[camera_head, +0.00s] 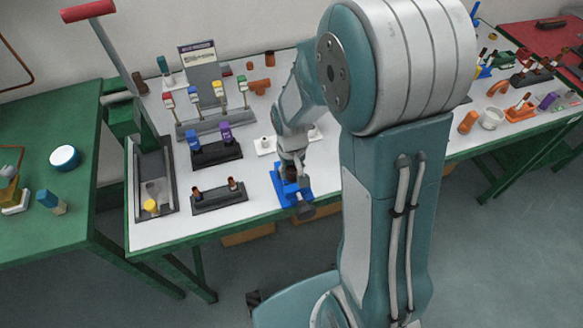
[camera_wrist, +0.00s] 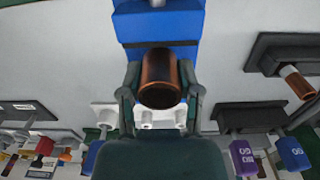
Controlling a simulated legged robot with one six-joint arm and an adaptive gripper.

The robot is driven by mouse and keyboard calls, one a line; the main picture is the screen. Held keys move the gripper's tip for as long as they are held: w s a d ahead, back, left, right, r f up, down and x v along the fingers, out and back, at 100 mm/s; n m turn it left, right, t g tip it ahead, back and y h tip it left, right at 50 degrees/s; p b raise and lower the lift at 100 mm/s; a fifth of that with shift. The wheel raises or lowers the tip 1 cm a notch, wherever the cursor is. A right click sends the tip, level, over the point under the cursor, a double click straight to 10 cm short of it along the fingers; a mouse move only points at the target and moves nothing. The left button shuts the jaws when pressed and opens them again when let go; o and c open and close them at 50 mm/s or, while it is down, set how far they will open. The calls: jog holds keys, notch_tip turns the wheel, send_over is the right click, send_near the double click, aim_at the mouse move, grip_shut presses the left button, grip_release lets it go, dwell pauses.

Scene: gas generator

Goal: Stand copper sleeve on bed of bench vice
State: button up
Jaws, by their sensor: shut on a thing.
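The copper sleeve (camera_wrist: 160,78) is a short, dark-ended copper tube between the two fingers of my gripper (camera_wrist: 160,100) in the wrist view. The fingers are shut on its sides. The blue bench vice (camera_wrist: 160,28) lies right behind the sleeve in that view, with a grey metal part at its top. In the head view the vice (camera_head: 279,191) stands near the front edge of the bench, and my gripper (camera_head: 291,168) points down over it. The fingers and sleeve are small and dark there. I cannot tell whether the sleeve touches the vice bed.
A dark stand with copper pieces (camera_head: 220,198) is left of the vice. A dark rack with blue and purple pieces (camera_head: 217,154) is behind it. A white fixture (camera_head: 265,145) is close behind my gripper. Bare white bench top (camera_head: 255,190) lies between stand and vice.

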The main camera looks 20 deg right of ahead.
jog(key=shift+f, duration=1.05)
jog(key=o, duration=1.1)
jog(key=shift+c, duration=0.2)
notch_tip(320, 180, up, 12)
jog(key=shift+a+f, duration=0.1)
